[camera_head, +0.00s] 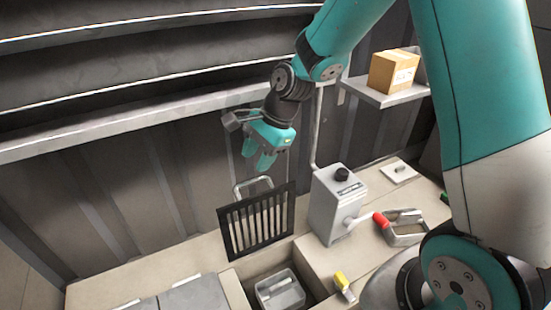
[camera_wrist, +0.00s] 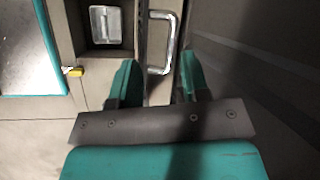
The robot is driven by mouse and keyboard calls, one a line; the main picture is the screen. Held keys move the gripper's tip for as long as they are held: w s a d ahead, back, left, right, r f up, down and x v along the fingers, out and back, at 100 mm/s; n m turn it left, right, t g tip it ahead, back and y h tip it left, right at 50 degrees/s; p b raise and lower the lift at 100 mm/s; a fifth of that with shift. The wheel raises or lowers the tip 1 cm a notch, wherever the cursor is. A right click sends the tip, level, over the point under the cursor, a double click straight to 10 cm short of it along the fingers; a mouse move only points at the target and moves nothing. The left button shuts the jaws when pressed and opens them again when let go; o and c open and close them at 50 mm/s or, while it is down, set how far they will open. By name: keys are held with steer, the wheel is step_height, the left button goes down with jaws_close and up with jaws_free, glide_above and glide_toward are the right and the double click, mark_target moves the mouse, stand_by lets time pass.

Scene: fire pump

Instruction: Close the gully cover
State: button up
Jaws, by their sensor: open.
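The gully cover (camera_head: 256,222) is a dark slatted grate, standing up on edge at the back of the gully opening. A metal loop handle (camera_head: 254,186) shows at its top. In the wrist view the cover is seen nearly edge-on as a dark strip (camera_wrist: 142,45), with its handle (camera_wrist: 165,70) beside it. The gully (camera_head: 270,283) is an open square recess holding a grey tray, also seen in the wrist view (camera_wrist: 105,24). My gripper (camera_head: 262,162) is open and empty, just above the handle. In the wrist view the handle's near end lies between my fingers (camera_wrist: 158,78).
A grey box with a black knob (camera_head: 338,203) and a red-tipped lever (camera_head: 380,219) stands right of the cover. A yellow-handled valve (camera_head: 342,284) sits beside the recess. A cardboard box (camera_head: 393,71) rests on a shelf. A ribbed wall is close behind.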

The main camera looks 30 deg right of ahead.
mark_target(254, 179)
steer(key=w+d+f+m, duration=0.2)
steer(key=d, duration=0.1)
steer(key=shift+w+f+m, duration=0.2)
steer(key=shift+f+m, duration=0.05)
steer(key=shift+m, duration=0.15)
steer(key=b+x, duration=0.2)
steer(key=x, duration=0.1)
steer(key=b+x, duration=0.2)
steer(key=x, duration=0.1)
steer(key=shift+d+f+b, duration=0.1)
steer(key=shift+f+b, duration=0.2)
steer(key=shift+f, duration=0.1)
steer(key=shift+w, duration=0.1)
